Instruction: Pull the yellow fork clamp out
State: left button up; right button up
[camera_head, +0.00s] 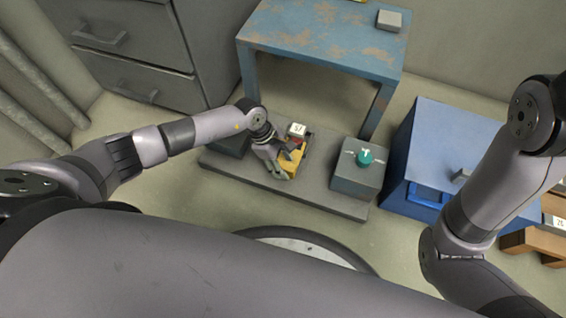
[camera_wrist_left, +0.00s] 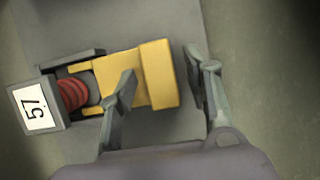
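The yellow fork clamp (camera_wrist_left: 120,80) lies low on a grey base plate. Its prongs reach around a dark round part next to a red coil (camera_wrist_left: 73,93), and its thick end block points away from them. My left gripper (camera_wrist_left: 162,66) is over the clamp with its fingers apart. One finger overlaps the clamp's body; the other is beyond the end block, with a small gap. Contact of the first finger cannot be told. In the head view the left gripper (camera_head: 280,160) partly hides the clamp (camera_head: 297,163). My right gripper is out of view.
A block labelled 57 (camera_wrist_left: 34,107) is beside the coil. On the base plate (camera_head: 330,200) stands a grey box with a teal knob (camera_head: 365,157). A worn blue table (camera_head: 330,40) rises behind, a blue cabinet (camera_head: 440,150) stands right, and grey drawers (camera_head: 130,50) stand left.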

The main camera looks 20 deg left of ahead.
pick_arm(q)
grip_shut()
dwell(0.4)
